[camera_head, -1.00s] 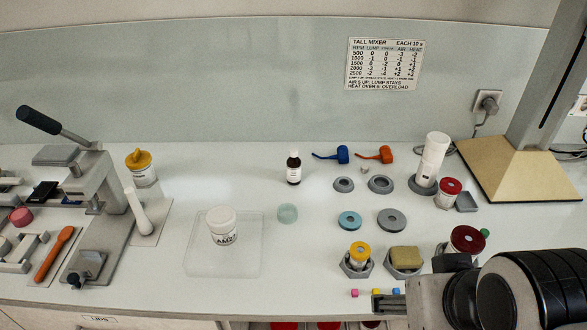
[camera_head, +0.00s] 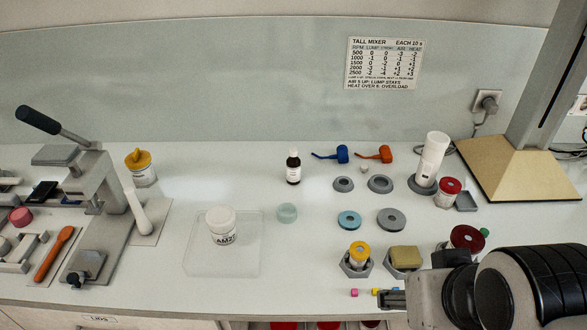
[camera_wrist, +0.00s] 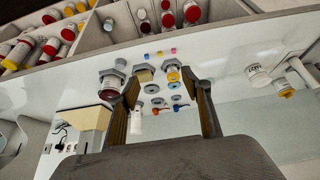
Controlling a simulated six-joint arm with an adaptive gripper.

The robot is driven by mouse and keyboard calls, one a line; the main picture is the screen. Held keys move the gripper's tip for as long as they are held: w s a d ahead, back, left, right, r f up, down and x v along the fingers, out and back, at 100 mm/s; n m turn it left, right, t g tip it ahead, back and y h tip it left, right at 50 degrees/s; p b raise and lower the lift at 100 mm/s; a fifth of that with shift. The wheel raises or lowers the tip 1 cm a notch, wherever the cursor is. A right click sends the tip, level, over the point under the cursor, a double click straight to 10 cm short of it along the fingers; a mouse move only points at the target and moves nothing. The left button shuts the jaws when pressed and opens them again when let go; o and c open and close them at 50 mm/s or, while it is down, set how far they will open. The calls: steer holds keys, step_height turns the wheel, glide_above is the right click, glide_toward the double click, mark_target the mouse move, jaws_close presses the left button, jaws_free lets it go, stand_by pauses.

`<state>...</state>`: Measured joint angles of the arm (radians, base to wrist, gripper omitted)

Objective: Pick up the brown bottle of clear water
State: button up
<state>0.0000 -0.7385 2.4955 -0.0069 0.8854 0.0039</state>
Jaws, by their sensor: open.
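My gripper (camera_head: 391,299) is low at the front right in the head view, well apart from the bottle. In the wrist view my gripper (camera_wrist: 167,88) has its two fingers spread with nothing held between them. I cannot make out the bottle in the wrist view; the right finger may hide it.

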steer(key=w+d+r+t+h, duration=0.1)
steer(key=w+d+r+t, duration=0.1)
steer(key=w, duration=1.4)
steer(key=n+t+y, duration=0.4)
glide_above(299, 166)
steer(key=s+d, duration=0.9)
steer(key=d, duration=0.2)
step_height(299, 166, down, 6)
steer(key=shift+w+a+f+n+y, duration=0.4)
steer(key=shift+w+a+f+y, duration=0.4)
steer(key=shift+a+f, duration=0.6)
steer(key=shift+w+a+f+n+y, duration=0.4)
steer(key=shift+w+a+f+y, duration=0.35)
steer(key=shift+a+f, duration=0.6)
steer(key=shift+w+a+f+n+y, duration=0.4)
steer(key=shift+w+a+f+y, duration=0.35)
steer(key=shift+a+f, duration=0.65)
steer(key=shift+w+f, duration=0.1)
steer(key=shift+w, duration=0.1)
steer(key=shift+x, duration=1.2)
